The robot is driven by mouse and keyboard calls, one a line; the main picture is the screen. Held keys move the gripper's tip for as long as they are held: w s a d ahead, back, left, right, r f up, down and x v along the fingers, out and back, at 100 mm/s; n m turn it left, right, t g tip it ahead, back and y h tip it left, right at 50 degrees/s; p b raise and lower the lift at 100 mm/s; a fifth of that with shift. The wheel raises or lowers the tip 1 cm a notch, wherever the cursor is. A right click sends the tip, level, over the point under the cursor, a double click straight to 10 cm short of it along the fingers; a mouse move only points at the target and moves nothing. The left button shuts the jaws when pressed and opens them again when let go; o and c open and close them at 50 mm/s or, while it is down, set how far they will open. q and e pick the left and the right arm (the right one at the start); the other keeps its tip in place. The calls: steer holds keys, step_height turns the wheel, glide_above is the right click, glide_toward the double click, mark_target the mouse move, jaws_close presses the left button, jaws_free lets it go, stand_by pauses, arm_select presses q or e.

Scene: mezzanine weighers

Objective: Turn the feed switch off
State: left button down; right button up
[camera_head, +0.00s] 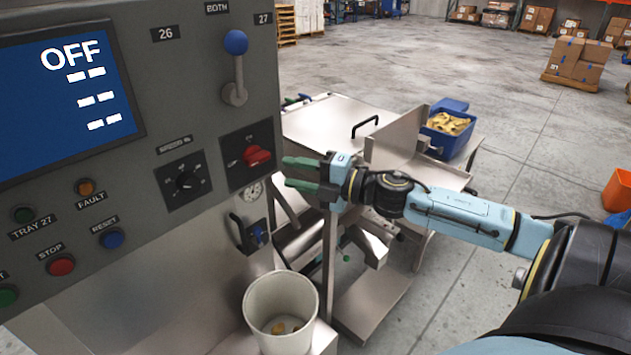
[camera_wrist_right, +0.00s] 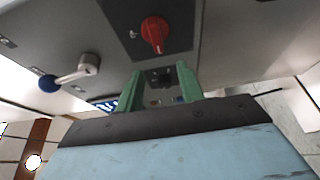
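The feed switch appears to be the red rotary knob (camera_head: 257,156) on a black plate at the lower right of the grey control panel (camera_head: 185,95). It also shows in the right wrist view (camera_wrist_right: 155,34), beyond the fingertips. The screen (camera_head: 75,100) on the panel reads OFF. My right gripper (camera_head: 285,174) has its green fingers parted with nothing between them. It is just right of the red knob and slightly lower, apart from it. In the right wrist view the open fingers (camera_wrist_right: 159,78) point toward the panel. My left gripper is out of view.
A lever with a blue ball (camera_head: 236,42) stands above the knob. A black dial (camera_head: 184,182) and several push buttons lie to its left. A white bucket (camera_head: 281,305) stands below. Steel machinery (camera_head: 325,120) and a blue bin (camera_head: 447,130) are behind my right arm.

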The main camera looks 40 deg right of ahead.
steer(key=shift+v, duration=1.95)
